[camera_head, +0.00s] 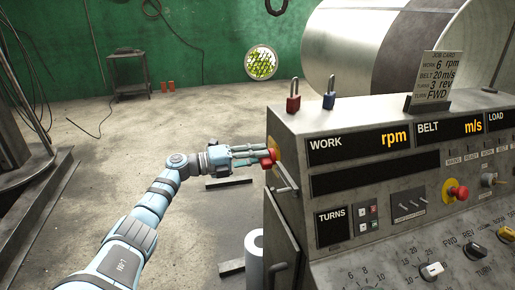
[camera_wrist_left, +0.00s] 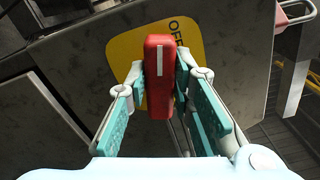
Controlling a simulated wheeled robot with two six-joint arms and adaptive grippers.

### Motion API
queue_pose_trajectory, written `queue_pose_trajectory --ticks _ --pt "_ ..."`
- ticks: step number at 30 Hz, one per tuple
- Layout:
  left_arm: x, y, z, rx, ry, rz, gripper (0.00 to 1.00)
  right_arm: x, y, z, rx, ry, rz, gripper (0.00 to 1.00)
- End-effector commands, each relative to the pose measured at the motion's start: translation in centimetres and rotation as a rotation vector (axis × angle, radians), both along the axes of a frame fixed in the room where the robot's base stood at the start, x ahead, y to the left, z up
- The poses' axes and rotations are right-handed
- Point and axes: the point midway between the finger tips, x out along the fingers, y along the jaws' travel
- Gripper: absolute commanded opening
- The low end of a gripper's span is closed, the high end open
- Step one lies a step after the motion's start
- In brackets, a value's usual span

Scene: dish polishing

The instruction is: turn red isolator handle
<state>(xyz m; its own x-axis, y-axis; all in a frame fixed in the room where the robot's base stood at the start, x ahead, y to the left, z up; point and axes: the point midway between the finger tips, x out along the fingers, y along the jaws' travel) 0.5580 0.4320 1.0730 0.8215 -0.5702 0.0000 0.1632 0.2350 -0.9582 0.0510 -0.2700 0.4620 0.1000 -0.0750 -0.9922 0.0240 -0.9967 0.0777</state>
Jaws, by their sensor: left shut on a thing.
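The red isolator handle (camera_wrist_left: 159,80) shows in the left wrist view on a yellow plate (camera_wrist_left: 122,48) marked "OFF" at the plate's right. The handle stands upright in that view, with a white line on its upper face. My left gripper (camera_wrist_left: 160,92) is shut on the handle, one finger on each side. In the head view my left gripper (camera_head: 258,157) reaches the left side of the grey control console, where the red handle (camera_head: 268,160) and a sliver of yellow plate (camera_head: 275,150) show. My right gripper is not in view.
The console (camera_head: 290,130) fills the right, with a red padlock (camera_head: 293,98) and a blue padlock (camera_head: 329,96) on top. A red stop button (camera_head: 459,193) is on its front. A white roll (camera_head: 254,255) stands below my left arm. The floor at left is mostly clear.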

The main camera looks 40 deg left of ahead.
Motion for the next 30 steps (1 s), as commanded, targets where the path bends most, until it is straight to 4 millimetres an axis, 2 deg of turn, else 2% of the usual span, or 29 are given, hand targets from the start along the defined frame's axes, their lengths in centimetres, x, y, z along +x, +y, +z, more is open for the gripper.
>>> queue_pose_trajectory --ticks 3,12,30 --pt "0.0 0.0 0.1 -0.073 0.052 0.0 0.0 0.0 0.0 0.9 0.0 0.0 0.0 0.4" --pt "0.0 0.0 -0.2 -0.207 0.144 0.0 0.0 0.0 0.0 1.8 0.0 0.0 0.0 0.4" --pt "0.0 0.1 -0.4 -0.253 0.176 0.0 0.0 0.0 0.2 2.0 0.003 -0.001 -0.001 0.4"
